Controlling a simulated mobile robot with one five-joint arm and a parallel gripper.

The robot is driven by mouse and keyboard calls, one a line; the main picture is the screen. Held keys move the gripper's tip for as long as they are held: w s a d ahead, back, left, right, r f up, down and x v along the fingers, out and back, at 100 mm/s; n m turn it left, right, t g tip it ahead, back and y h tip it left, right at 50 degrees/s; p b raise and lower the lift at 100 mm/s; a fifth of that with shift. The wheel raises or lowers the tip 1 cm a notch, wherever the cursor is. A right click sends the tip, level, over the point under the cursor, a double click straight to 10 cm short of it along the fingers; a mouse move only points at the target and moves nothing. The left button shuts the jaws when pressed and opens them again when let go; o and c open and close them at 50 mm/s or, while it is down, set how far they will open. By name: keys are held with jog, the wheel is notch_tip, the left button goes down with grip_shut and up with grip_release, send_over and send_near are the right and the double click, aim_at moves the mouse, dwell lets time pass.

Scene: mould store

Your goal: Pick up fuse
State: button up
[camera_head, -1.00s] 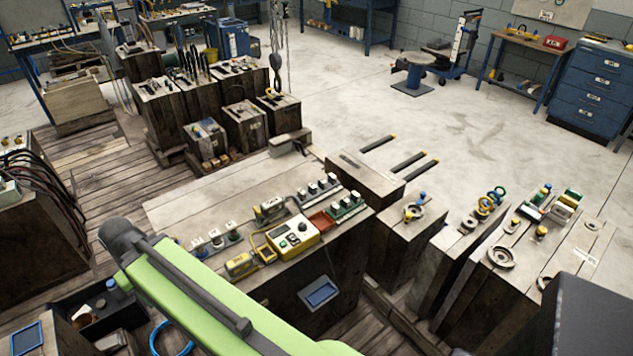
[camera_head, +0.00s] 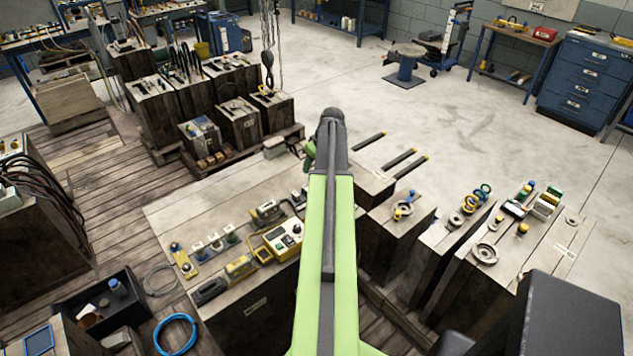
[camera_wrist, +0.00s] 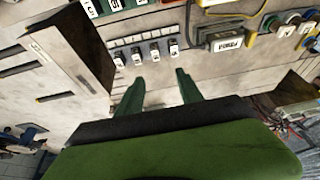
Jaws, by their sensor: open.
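My gripper (camera_wrist: 160,76) shows in the wrist view with its two green fingers apart and nothing between them. Beyond the fingertips is a row of small black-and-white parts (camera_wrist: 146,50) on the bench top. I cannot tell for certain which part is the fuse. A row of white-topped parts (camera_head: 215,243) and a yellow meter (camera_head: 283,240) stand left of the arm.
Wooden blocks with rings and small parts (camera_head: 487,253) stand to the right. A black bin (camera_head: 128,305) and a blue coil (camera_head: 176,334) lie at lower left. Blocks with tools (camera_head: 240,125) stand behind the bench.

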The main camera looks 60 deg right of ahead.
jog(key=s+d, duration=0.4)
jog(key=d, duration=0.1)
jog(key=b+x, duration=1.1)
jog(key=shift+f, duration=0.1)
jog(key=shift+w+f, duration=0.15)
jog(key=shift+w, duration=0.15)
jog(key=b+x, duration=0.5)
jog(key=shift+w+d, duration=0.2)
jog(key=shift+w, duration=0.2)
jog(key=shift+r, duration=0.3)
jog(key=shift+c, duration=0.4)
grip_shut()
